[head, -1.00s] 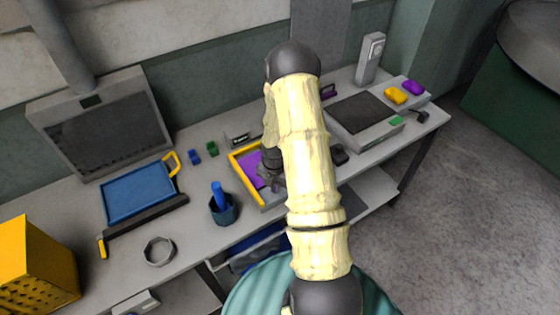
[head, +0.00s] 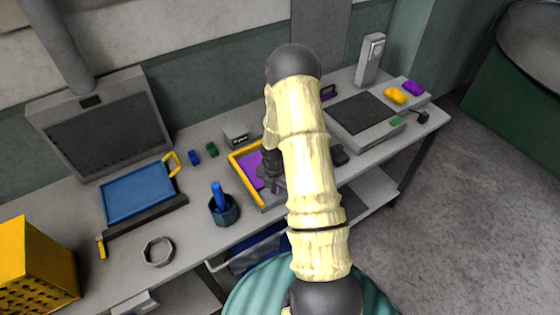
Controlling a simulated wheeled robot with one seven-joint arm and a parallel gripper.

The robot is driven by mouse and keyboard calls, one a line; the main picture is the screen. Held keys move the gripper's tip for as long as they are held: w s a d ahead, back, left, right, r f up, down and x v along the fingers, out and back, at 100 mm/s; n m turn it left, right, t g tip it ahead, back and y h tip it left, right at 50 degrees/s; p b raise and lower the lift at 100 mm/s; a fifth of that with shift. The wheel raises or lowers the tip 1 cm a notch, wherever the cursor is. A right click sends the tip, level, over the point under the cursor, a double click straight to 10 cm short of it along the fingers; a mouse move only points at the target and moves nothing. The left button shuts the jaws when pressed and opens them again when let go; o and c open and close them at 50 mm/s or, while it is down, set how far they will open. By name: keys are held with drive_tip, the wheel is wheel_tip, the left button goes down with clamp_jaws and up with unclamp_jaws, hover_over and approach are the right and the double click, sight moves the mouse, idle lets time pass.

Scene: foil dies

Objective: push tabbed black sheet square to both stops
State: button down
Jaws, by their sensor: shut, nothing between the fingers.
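A tray with a yellow L-shaped edge (head: 246,183) lies on the bench in the head view, with yellow strips along its left and far sides. A purple sheet or surface (head: 251,166) shows inside it. My gripper (head: 275,187) is shut and empty, low over the tray's right part. Whether it touches anything there is too small to tell. My arm hides the tray's right side. I cannot make out a tabbed black sheet in the tray. A flat dark panel (head: 362,113) lies on a grey device to the right.
A dark cup with a blue object (head: 222,208) stands just left of the tray. A blue tray (head: 138,191), a grey ring (head: 159,251) and a yellow perforated box (head: 36,270) are further left. Small blue (head: 194,157) and green (head: 211,149) pieces lie behind.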

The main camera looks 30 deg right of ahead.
drive_tip(key=shift+w, duration=0.1)
idle(0.3)
drive_tip(key=shift+w, duration=1.05)
drive_tip(key=shift+w, duration=0.25)
drive_tip(key=shift+w+a, duration=0.1)
drive_tip(key=shift+w, duration=0.7)
drive_tip(key=shift+w, duration=0.25)
drive_tip(key=shift+s, duration=0.1)
drive_tip(key=shift+s+p, duration=0.3)
drive_tip(key=shift+s, duration=0.2)
